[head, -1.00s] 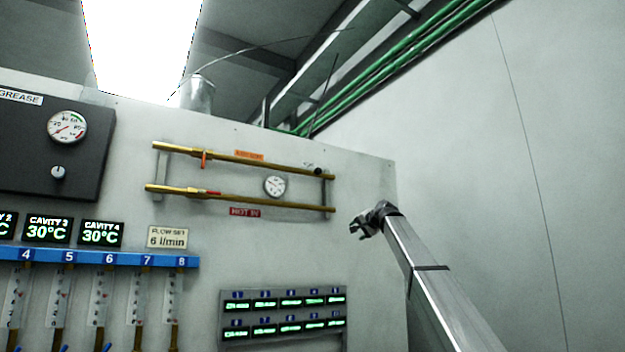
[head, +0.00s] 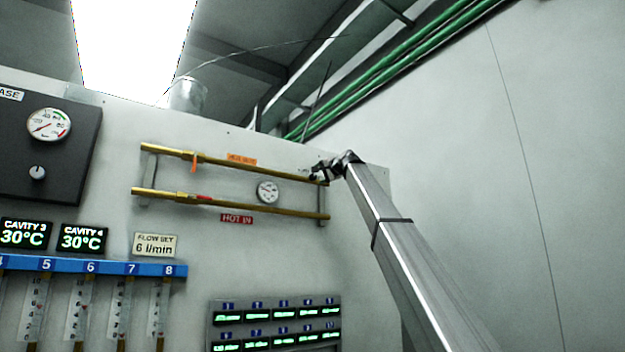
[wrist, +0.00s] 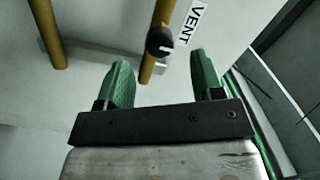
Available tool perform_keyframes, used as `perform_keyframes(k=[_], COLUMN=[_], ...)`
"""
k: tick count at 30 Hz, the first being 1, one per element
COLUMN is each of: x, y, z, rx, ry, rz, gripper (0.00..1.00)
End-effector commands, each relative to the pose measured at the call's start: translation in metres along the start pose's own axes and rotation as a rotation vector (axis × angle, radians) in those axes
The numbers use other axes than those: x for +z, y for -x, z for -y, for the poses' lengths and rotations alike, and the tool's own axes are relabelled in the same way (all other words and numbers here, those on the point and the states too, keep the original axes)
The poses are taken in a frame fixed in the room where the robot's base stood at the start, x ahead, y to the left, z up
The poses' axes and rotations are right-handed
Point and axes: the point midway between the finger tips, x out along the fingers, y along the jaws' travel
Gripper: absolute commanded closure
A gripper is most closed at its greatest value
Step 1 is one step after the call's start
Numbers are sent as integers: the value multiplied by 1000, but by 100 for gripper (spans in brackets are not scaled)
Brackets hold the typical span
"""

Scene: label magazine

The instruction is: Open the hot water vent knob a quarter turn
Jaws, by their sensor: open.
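The vent knob (wrist: 160,41) is small, round and black, with a white mark. In the wrist view it sits by a brass pipe, beside a white label (wrist: 194,22) reading VENT. My gripper (wrist: 161,74) is open, with its two green-padded fingers apart and nothing between them. The knob shows just beyond the fingertips, roughly in line with the gap. In the head view my gripper (head: 318,172) is at the right end of the upper brass pipe (head: 220,161); there I cannot tell the dark knob from the fingers.
A lower brass pipe (head: 220,203) runs under the upper one, with a red HOT IN label (head: 237,218) below it. A round gauge (head: 268,192) sits between the pipes. An orange lever (head: 194,163) hangs farther left. Green pipes (head: 400,65) run overhead.

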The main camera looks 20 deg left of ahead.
Motion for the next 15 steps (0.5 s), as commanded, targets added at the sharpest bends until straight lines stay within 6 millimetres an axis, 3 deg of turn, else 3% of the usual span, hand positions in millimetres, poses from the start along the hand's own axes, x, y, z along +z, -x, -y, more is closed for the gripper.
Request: perform_keyframes(k=[7,15], x=[-2,0], y=[-47,-63], z=[0,0], rx=[2,0], ry=[0,1], rz=[0,-1], gripper=[39,39])
